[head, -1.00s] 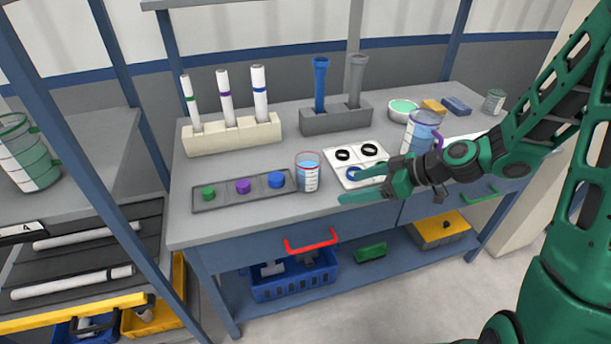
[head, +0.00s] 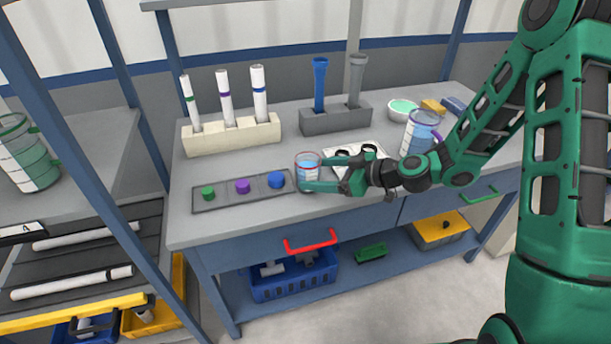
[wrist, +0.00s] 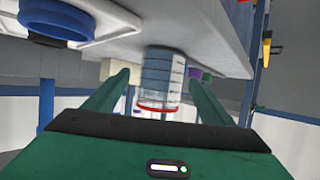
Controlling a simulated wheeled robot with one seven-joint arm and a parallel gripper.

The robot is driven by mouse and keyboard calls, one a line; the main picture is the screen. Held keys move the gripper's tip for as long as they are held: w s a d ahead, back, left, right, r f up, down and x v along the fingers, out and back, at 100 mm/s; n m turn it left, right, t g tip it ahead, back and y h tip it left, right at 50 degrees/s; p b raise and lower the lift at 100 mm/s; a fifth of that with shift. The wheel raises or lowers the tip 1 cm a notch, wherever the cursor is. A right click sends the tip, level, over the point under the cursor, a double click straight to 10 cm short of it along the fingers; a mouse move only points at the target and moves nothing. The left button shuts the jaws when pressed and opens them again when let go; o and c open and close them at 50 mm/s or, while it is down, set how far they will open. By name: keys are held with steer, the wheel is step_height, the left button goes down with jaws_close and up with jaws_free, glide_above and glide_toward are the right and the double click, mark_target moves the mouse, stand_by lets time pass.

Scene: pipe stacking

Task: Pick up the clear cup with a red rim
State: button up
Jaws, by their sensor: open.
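The clear cup with a red rim (head: 307,167) stands upright on the grey workbench, just right of the tray of coloured caps, with blue contents showing. My gripper (head: 318,173) is at the cup from the right, its green fingers open. One finger overlaps the cup's lower front in the head view, and the other reaches its far side. In the wrist view the cup (wrist: 160,80) appears upside down between the two open fingers (wrist: 160,92), with visible gaps on both sides. I cannot tell whether a finger touches it.
A grey tray (head: 222,198) with green, purple and blue caps lies left of the cup. A white plate (head: 345,146) with black rings sits behind my gripper. A clear pitcher with a purple handle (head: 420,132) stands to the right. Racks (head: 234,137) stand behind.

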steer(key=shift+x, duration=2)
steer(key=shift+s, duration=0.15)
steer(key=shift+c, duration=0.5)
steer(key=c, duration=1.2)
steer(key=shift+r, duration=0.1)
